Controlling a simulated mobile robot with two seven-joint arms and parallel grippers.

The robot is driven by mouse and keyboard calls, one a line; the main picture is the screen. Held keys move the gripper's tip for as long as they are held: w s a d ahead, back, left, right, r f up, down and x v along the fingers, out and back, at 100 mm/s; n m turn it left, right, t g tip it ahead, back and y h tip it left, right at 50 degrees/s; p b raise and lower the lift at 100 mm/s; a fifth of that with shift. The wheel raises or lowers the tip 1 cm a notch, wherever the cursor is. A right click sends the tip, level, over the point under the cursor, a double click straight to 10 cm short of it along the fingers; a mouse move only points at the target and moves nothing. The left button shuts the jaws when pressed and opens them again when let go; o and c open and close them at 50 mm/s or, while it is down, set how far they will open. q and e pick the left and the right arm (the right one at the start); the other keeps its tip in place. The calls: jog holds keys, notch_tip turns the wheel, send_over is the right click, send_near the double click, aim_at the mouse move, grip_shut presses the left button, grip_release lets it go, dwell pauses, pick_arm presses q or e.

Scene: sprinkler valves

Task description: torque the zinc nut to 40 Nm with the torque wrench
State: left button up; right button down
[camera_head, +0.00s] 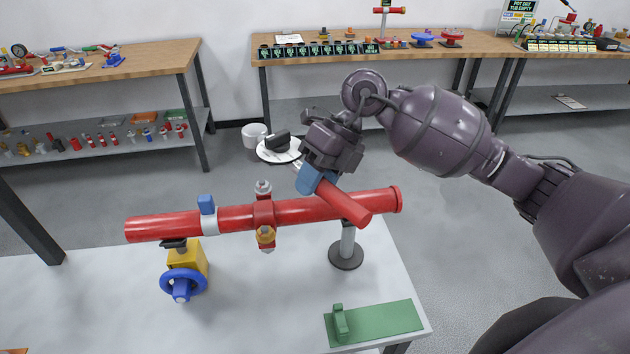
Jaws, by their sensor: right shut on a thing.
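A red pipe (235,218) lies level over the white table on a stand, with a red clamp collar (264,212) around it. A grey nut (263,188), seemingly the zinc nut, sits at the top of the collar. My right gripper (312,178) is shut on a tool with a blue part and a thick red handle (344,204), seemingly the torque wrench. It is held just above the pipe, right of the collar, apart from the nut. The tool's working end is hidden. My left gripper is out of view.
A green holder (374,322) lies at the front right of the white table (110,300). Benches stand behind.

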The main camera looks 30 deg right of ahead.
jog(key=shift+f, duration=0.1)
jog(key=shift+f+b, duration=0.8)
jog(key=shift+f, duration=0.15)
notch_tip(320, 180, down, 5)
jog(key=b, duration=0.3)
jog(key=shift+r, duration=0.1)
dwell(0.5)
dwell(0.5)
